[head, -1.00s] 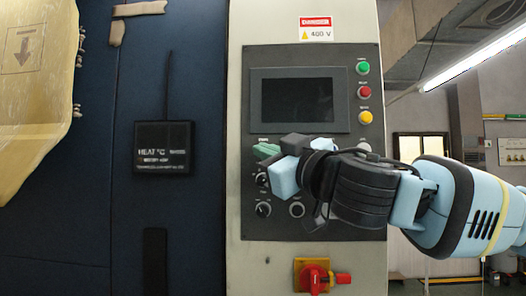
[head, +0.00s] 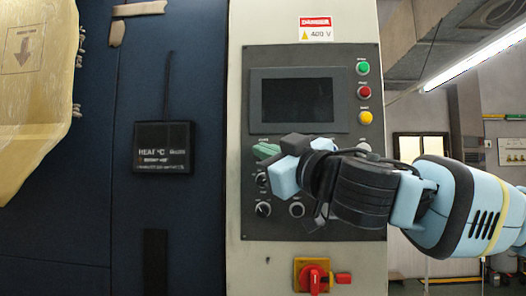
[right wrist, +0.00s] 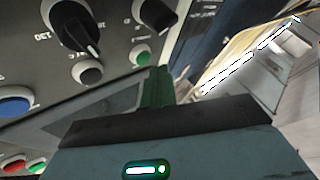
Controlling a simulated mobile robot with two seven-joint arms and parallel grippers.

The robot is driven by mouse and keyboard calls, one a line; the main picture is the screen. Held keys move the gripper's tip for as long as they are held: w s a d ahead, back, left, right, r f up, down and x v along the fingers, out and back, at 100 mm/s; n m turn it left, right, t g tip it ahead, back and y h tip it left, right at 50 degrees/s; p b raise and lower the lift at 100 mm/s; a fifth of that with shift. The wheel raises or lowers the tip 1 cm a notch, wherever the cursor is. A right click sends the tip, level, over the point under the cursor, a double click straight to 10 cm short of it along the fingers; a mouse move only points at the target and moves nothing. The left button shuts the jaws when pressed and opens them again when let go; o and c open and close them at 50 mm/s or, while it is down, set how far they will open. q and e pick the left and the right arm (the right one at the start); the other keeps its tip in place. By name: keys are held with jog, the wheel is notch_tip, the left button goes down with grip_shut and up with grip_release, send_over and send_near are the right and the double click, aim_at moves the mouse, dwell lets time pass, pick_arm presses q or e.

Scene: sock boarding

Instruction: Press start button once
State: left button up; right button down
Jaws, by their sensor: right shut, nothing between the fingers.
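A green round button (head: 362,68) sits at the top right of the dark control panel (head: 340,230), above a red button (head: 364,92) and a yellow button (head: 364,117). Their labels are too small to read, so I cannot tell which is start. My right gripper (head: 266,152) is shut and empty, its green fingertips in front of the panel's left side, below the screen. In the right wrist view the green fingers (right wrist: 157,88) show close to a small green button (right wrist: 143,58); I cannot tell whether they touch the panel. My left gripper is not in view.
A dark screen (head: 297,100) fills the panel's upper part. Knobs (head: 263,209) sit low on it, and my right arm hides part of the panel. A red rotary switch (head: 313,278) on a yellow plate is below. A blue button (right wrist: 15,105) shows in the right wrist view.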

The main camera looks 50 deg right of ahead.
jog(key=shift+w+d, duration=0.15)
dwell(0.5)
jog(key=shift+w+d, duration=0.15)
jog(key=shift+d, duration=0.05)
jog(key=shift+w+d, duration=0.25)
jog(key=shift+d, duration=0.05)
dwell(0.9)
jog(key=shift+s+a, duration=0.1)
dwell(0.3)
jog(key=shift+s+a, duration=0.45)
jog(key=shift+a, duration=0.1)
jog(key=s+a, duration=0.1)
jog(key=a, duration=0.1)
jog(key=s+a, duration=0.2)
dwell(0.6)
dwell(0.8)
